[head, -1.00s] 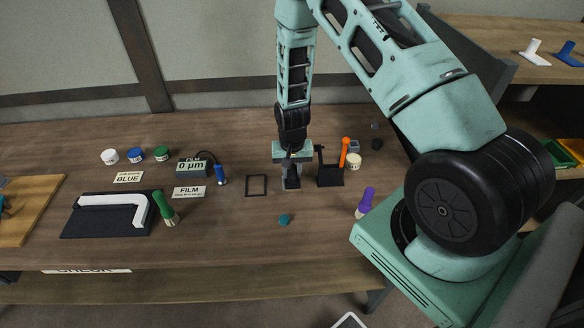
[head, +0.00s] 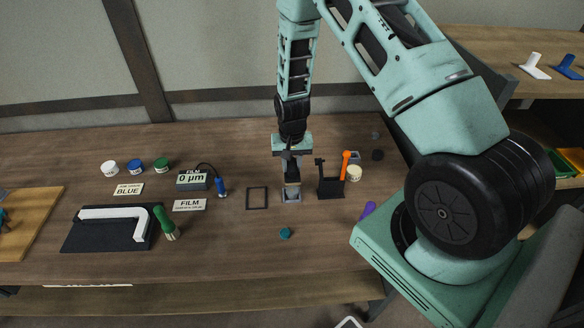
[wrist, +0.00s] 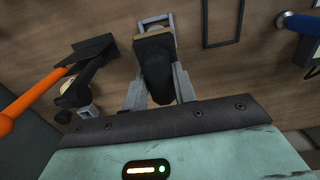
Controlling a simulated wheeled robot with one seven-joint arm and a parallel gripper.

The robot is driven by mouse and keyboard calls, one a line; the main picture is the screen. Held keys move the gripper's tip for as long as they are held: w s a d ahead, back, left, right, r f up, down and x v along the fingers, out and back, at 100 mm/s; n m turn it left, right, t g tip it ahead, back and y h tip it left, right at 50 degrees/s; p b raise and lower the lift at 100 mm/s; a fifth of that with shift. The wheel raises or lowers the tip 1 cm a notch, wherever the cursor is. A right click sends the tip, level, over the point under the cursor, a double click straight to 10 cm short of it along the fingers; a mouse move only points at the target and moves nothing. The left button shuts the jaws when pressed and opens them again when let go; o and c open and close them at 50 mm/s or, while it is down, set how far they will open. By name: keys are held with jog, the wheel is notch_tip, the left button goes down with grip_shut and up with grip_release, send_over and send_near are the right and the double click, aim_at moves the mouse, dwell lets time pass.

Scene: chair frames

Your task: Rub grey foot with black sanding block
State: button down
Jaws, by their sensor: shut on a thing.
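My gripper (head: 291,168) is shut on the black sanding block (wrist: 157,75), which has a tan underside edge. In the head view the block (head: 292,175) hangs upright just above a small grey holder (head: 291,195), with its tan face low. In the wrist view the grey holder (wrist: 155,20) shows just beyond the block. The fingers stand on both sides of the block. I cannot pick out a grey foot for certain. A white bent frame part (head: 110,213) lies on a black mat (head: 85,238).
A black stand with an orange-handled tool (head: 346,163) is close right of my gripper. A black square outline (head: 257,198) lies to its left. A film gauge (head: 192,180), a green-handled tool (head: 164,222) and several paint pots stand further left. The front middle of the table is mostly clear.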

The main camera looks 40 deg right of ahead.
aim_at(292, 163)
jog(key=shift+r+p, duration=0.85)
jog(key=shift+r, duration=0.9)
jog(key=shift+f, duration=0.1)
